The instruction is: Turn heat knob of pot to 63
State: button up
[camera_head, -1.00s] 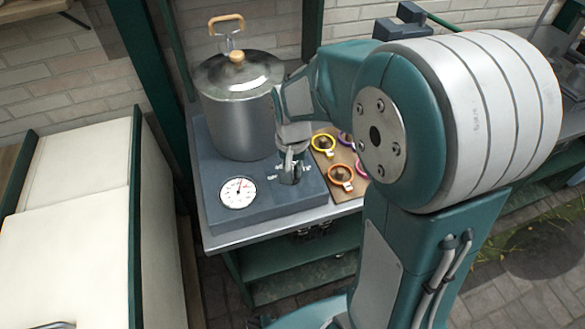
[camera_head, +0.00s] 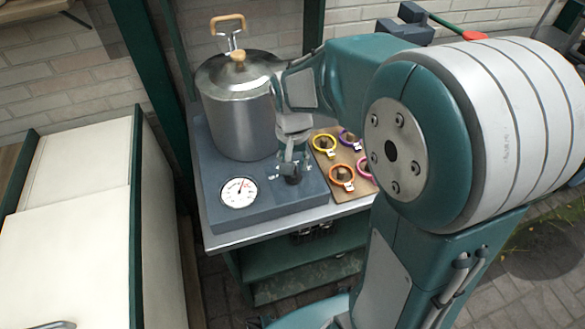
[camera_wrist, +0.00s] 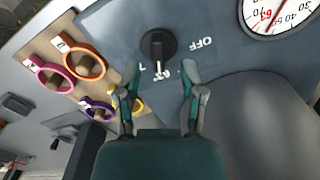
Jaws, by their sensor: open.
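The black heat knob (camera_head: 292,178) is at the front right of the base. In the wrist view the knob (camera_wrist: 156,43) has a light pointer, with an OFF label beside it. My gripper (camera_wrist: 158,85) is open above the base, its fingertips short of the knob and apart from it.
A brown board (camera_wrist: 52,32) with several coloured rings lies right of the base. A white cabinet (camera_head: 70,240) stands at the left. A green post (camera_head: 155,100) rises beside the shelf.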

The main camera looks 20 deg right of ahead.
notch_tip(320, 180, up, 9)
dwell(0.3)
jog(key=shift+a+r, duration=0.1)
jog(key=s+r+n+t, duration=0.2)
jog(key=s+n+t, duration=0.2)
jog(key=s, duration=1.1)
jog(key=shift+s+r+n+t, duration=0.15)
jog(key=shift+r+n+t, duration=0.15)
jog(key=shift+t, duration=0.5)
